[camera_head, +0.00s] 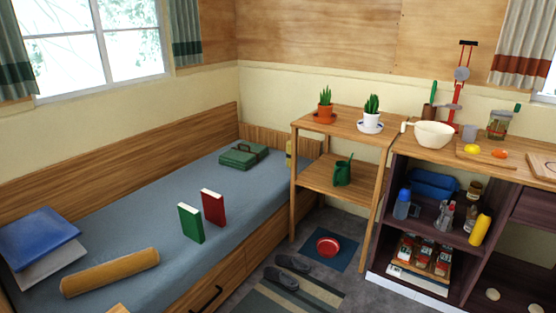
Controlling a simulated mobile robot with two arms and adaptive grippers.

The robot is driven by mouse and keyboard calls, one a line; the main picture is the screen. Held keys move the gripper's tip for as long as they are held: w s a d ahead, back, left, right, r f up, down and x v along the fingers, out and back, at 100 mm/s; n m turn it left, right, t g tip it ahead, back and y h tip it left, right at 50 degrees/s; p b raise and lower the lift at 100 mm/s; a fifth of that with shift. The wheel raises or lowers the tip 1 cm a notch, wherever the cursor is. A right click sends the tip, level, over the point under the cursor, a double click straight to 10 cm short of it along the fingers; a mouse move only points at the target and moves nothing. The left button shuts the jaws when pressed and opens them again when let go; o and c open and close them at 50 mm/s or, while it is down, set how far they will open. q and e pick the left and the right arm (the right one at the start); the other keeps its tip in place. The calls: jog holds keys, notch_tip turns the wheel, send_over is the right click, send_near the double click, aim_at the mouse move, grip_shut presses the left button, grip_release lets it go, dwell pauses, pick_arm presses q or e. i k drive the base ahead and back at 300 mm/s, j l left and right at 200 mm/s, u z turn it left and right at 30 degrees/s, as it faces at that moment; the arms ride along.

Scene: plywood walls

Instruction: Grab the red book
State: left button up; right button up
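The red book (213,207) stands upright on the grey-blue bed mattress (150,213), near the bed's front edge. A green book (190,223) stands upright just to its left and a little nearer to me, with a small gap between them. Neither of my grippers shows in the head view.
A yellow-brown bolster (110,272) and blue and grey cushions (42,240) lie at the bed's left. A wooden shelf stand (331,188) is right of the bed. Slippers (286,271) and a red bowl (327,246) are on the floor.

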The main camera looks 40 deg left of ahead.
aim_at(213, 204)
jog(key=i+u, duration=0.8)
jog(key=i+l+u, duration=0.2)
jog(key=u, duration=0.15)
jog(key=i+l+u, duration=0.4)
jog(key=k+j, duration=0.05)
jog(key=j, duration=0.05)
